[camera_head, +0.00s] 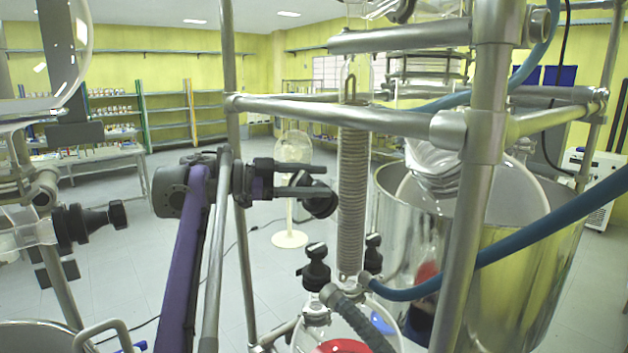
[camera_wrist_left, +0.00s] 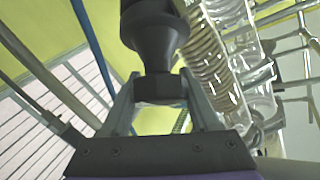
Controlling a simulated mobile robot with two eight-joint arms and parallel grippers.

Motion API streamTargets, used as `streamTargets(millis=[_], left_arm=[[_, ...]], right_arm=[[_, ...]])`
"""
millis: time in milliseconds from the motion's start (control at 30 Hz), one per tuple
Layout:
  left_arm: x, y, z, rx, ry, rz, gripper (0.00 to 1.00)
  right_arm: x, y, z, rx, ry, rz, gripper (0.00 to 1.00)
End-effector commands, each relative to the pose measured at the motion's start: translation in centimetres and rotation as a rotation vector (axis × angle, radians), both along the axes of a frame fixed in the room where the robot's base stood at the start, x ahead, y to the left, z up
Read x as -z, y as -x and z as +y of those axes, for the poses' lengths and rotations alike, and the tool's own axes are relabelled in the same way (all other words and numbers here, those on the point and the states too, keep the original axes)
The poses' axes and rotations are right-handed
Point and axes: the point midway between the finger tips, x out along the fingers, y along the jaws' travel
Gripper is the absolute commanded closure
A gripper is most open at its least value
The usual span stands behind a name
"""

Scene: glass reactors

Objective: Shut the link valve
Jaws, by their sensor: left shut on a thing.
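My left gripper (camera_head: 310,182) comes in from the left on a purple arm link and reaches the glass column. In the left wrist view its two fingers close on the narrow hexagonal part of a black valve knob (camera_wrist_left: 155,88). In the head view this knob (camera_head: 320,200) sits just left of the coiled glass condenser (camera_head: 353,195). I cannot tell from these frames how far the knob is turned, and the valve body behind it is hidden. My right gripper is not in view.
Metal frame bars (camera_head: 350,115) cross in front of the condenser. More black knobs stand lower down (camera_head: 316,268) and at the left (camera_head: 90,225). A blue hose (camera_head: 540,235) curves past a large steel vessel (camera_head: 530,290) at right. Open floor lies at the back left.

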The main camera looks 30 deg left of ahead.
Motion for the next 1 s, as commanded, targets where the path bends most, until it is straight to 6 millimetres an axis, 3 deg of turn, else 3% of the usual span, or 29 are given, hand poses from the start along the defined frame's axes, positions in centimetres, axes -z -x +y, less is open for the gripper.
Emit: streamTargets(millis=[267, 300, 467, 767, 1000], left_arm=[[-0.1, 0.0, 0.0, 0.000, 0.000, -0.002, 0.94], [-0.1, 0.0, 0.0, -0.001, 0.001, -0.002, 0.37], [-0.1, 0.0, 0.0, 0.000, 0.000, -0.002, 0.08], [0.0, 0.1, 0.1, -0.001, 0.000, 0.000, 0.08], [-0.2, 1.9, 2.6, -0.006, 0.001, 0.001, 0.08]], right_arm=[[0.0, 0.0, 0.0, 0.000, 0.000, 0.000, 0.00], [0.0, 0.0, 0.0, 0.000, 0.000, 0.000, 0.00], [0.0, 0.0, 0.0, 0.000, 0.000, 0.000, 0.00], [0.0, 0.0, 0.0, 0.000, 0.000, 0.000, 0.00], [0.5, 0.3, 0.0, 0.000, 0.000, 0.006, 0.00]])
